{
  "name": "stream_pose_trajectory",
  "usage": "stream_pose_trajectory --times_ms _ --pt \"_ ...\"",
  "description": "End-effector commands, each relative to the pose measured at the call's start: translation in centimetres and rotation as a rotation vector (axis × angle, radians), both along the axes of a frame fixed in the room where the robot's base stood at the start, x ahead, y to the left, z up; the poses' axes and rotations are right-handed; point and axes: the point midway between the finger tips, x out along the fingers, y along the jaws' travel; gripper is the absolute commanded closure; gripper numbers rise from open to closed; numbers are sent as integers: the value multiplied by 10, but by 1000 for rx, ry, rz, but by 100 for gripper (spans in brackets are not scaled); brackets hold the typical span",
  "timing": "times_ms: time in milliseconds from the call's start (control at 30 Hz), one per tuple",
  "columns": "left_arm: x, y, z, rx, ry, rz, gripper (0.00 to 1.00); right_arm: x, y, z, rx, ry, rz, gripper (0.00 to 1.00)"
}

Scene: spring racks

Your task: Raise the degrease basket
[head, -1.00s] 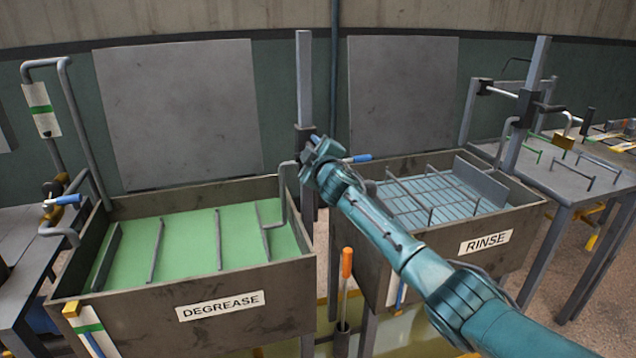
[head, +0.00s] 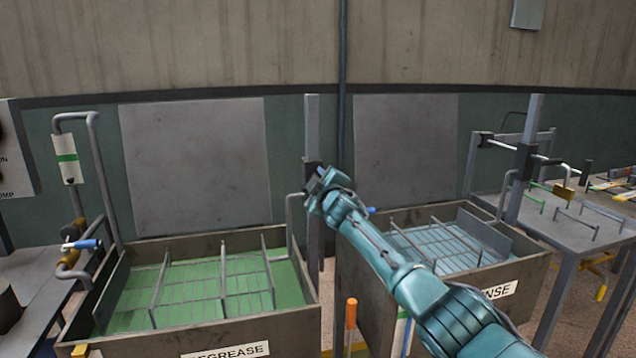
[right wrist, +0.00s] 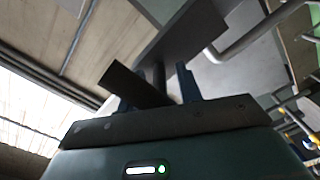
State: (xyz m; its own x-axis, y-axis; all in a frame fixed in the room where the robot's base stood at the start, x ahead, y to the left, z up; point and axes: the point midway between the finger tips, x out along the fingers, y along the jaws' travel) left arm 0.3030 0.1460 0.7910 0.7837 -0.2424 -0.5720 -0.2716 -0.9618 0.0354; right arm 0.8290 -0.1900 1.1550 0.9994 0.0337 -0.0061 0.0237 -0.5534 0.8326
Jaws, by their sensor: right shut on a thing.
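The degrease basket (head: 222,284) is a grey wire grid with upright bars in the tank labelled DEGREASE (head: 300,318). Its grid shows at the surface of the green liquid (head: 140,320). A bent grey arm (head: 290,215) links it to a dark carriage on the upright post (head: 312,130) behind the tank. My right gripper (head: 316,183) is at this carriage, shut on its handle, which it largely hides. In the right wrist view a dark bar (right wrist: 135,84) sits at the fingers (right wrist: 158,92). My left gripper is out of view.
The RINSE tank (head: 475,300) stands to the right, with another wire basket (head: 440,250) in it. A pipe with a blue-handled valve (head: 85,244) stands at the left. A grey table (head: 575,215) is at the far right. An orange-handled tool (head: 351,315) stands between the tanks.

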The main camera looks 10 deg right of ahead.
Motion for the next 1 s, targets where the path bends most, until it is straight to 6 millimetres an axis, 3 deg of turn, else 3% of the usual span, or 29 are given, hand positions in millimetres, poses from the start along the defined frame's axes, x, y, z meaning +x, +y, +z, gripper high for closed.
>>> stream_pose_trajectory --times_ms 33,233,667,1000 --pt "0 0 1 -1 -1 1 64 0 1 10 15 -14 4 64" --pt "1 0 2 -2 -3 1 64 0 1 10 11 -15 4 48" --pt "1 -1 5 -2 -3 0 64 -3 0 6 5 -9 1 48" --pt "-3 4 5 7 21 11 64 -32 -2 5 3 -8 2 48"
